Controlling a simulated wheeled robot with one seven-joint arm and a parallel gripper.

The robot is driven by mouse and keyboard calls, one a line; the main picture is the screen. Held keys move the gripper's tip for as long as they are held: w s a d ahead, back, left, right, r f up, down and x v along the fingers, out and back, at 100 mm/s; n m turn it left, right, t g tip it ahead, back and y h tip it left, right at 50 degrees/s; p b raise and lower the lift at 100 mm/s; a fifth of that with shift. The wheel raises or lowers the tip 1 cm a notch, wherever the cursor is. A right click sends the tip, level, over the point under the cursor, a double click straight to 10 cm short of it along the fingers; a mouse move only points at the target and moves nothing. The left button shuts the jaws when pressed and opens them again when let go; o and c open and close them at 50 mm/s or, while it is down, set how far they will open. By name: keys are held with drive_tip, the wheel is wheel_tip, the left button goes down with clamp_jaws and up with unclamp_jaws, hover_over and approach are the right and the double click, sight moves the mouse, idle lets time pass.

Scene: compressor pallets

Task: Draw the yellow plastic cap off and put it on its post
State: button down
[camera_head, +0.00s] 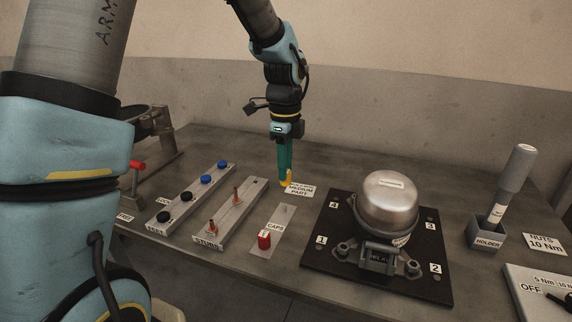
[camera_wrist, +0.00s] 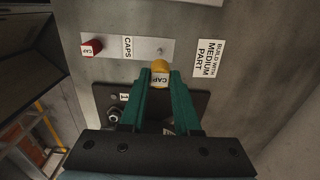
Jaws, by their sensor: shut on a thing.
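My gripper (camera_head: 286,175) points down and is shut on the yellow cap (camera_head: 285,184). In the wrist view the yellow cap (camera_wrist: 160,67) sits between the green fingertips, with a CAP label facing the camera. The cap is off the compressor (camera_head: 389,203) and appears above the table behind the caps plate. The grey caps plate (camera_head: 286,214) carries a red cap (camera_head: 264,240) at its near end. A small dark post or hole (camera_wrist: 161,50) shows at its other end in the wrist view, close to the held cap.
The compressor stands on a black numbered pallet (camera_head: 318,262) right of the caps plate. Left are the studs rack (camera_head: 226,222) and a rack with blue and black pieces (camera_head: 176,207). A tool holder (camera_head: 487,234) stands at the right. A paper sign (camera_head: 300,190) lies behind the caps plate.

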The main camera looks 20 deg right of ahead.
sight(285, 185)
drive_tip(key=shift+a+r+p, duration=0.1)
drive_tip(key=shift+r+p, duration=0.05)
drive_tip(key=shift+p, duration=0.2)
drive_tip(key=shift+f+b, duration=1.65)
drive_tip(key=shift+f, duration=1.35)
drive_tip(key=shift+p, duration=0.65)
drive_tip(key=shift+f+b, duration=0.75)
drive_tip(key=shift+f, duration=0.6)
drive_tip(key=c, duration=0.5)
unclamp_jaws()
drive_tip(key=shift+c, duration=0.2)
wheel_tip(285, 185, up, 11)
drive_tip(key=shift+f+b, duration=0.1)
drive_tip(key=shift+b, duration=0.6)
